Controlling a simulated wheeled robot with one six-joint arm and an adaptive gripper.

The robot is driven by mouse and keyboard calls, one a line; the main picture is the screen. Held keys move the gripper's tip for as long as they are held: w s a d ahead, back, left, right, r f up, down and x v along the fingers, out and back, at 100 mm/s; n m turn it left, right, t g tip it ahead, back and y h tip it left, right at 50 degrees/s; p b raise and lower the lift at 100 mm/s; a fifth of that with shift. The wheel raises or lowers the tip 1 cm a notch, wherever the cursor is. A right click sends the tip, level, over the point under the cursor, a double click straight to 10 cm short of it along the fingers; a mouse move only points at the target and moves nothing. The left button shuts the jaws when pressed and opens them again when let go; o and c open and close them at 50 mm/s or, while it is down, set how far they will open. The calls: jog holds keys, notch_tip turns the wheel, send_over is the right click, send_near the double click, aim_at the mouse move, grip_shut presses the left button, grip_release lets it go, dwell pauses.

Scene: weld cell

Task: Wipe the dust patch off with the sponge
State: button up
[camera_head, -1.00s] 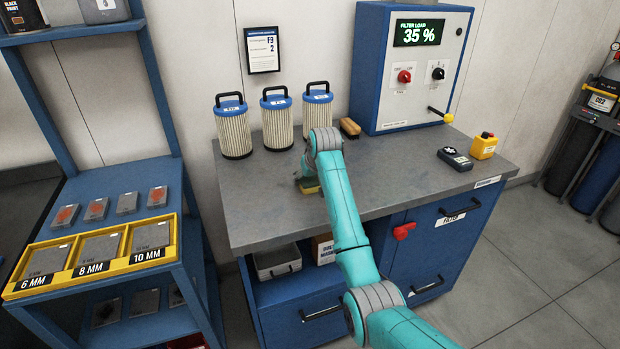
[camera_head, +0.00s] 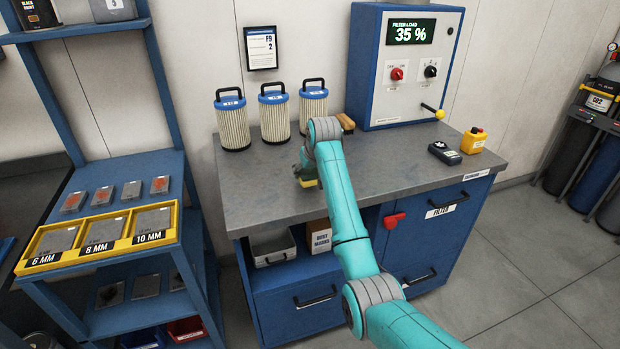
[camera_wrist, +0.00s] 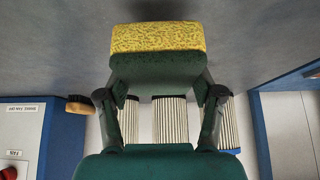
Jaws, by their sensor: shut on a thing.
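The sponge has a yellow face and a dark green body. In the wrist view the sponge (camera_wrist: 158,38) is upright between the two fingers of my gripper (camera_wrist: 160,95), which is shut on it. In the head view my gripper (camera_head: 304,168) is over the left-middle of the grey workbench (camera_head: 250,190), partly hidden by my arm. The sponge's yellow edge (camera_head: 309,183) shows just under it, at or close to the bench top; I cannot tell if it touches. I cannot clearly make out a dust patch; the bench top looks mottled around the sponge.
Several filter cartridges (camera_head: 274,115) stand along the back of the bench. A brush (camera_head: 345,123) lies beside the control cabinet (camera_head: 377,80). A black device (camera_head: 444,153) and a yellow button box (camera_head: 473,140) sit at the right. The bench's front left is clear.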

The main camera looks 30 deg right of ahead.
aim_at(308, 170)
jog(key=shift+r, duration=2.5)
